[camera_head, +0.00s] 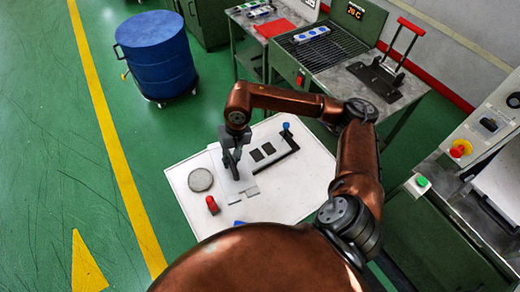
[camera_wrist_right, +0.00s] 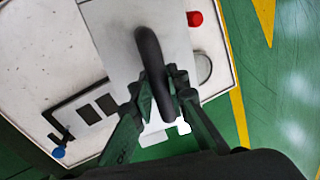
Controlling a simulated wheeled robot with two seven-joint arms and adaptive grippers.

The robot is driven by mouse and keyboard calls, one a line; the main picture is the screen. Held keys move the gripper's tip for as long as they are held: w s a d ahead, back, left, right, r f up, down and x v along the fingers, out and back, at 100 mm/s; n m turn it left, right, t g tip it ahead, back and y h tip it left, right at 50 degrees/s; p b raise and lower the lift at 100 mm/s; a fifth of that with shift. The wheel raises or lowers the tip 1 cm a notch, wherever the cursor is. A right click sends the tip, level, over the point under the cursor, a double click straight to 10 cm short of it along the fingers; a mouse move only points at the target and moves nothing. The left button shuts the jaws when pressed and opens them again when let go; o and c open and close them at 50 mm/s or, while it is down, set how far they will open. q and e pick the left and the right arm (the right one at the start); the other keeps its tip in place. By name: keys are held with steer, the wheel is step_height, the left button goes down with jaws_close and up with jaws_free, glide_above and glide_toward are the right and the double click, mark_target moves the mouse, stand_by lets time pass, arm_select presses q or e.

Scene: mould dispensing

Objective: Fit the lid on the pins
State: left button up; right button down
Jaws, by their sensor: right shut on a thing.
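The lid is a light grey plate (camera_head: 241,187) with a dark arched handle. In the right wrist view, the plate (camera_wrist_right: 112,38) fills the upper middle and its handle (camera_wrist_right: 149,50) runs down between the fingers. My right gripper (camera_head: 232,168) is shut on the handle, above the white table. It also shows in the right wrist view (camera_wrist_right: 163,98). A mould with dark square openings and a black edge (camera_head: 285,155) lies just right of the lid; it also shows in the wrist view (camera_wrist_right: 66,115). I cannot make out the pins. My left gripper is out of view.
The white table (camera_head: 300,195) also bears a grey disc (camera_head: 201,180), a red piece (camera_head: 212,205) and a blue knob (camera_head: 286,126). Its right part is clear. A blue drum (camera_head: 157,60) stands on the floor behind left. Green machine benches (camera_head: 330,60) stand behind right.

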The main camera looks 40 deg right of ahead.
steer(key=w+d+f+m+t+h+b, duration=0.1)
steer(key=w+d+f+m, duration=0.2)
steer(key=d+m, duration=0.3)
steer(key=w+d+f+m+h+b, duration=0.1)
steer(key=w+d+f+m, duration=0.1)
steer(key=d+m, duration=0.45)
steer(key=w+d+f+m+t+b, duration=0.1)
steer(key=w+d+f+m, duration=0.2)
steer(key=d, duration=0.6)
steer(key=shift+m, duration=0.25)
steer(key=shift+s+d+f+x, duration=0.1)
steer(key=shift+s+x, duration=0.25)
steer(key=shift+x, duration=1.3)
steer(key=shift+s+d+f+x, duration=0.1)
steer(key=shift+s+x, duration=0.3)
steer(key=shift+x, duration=1.25)
steer(key=shift+s+d+f+x, duration=0.1)
steer(key=shift+s+x, duration=0.25)
steer(key=shift+x, duration=1.25)
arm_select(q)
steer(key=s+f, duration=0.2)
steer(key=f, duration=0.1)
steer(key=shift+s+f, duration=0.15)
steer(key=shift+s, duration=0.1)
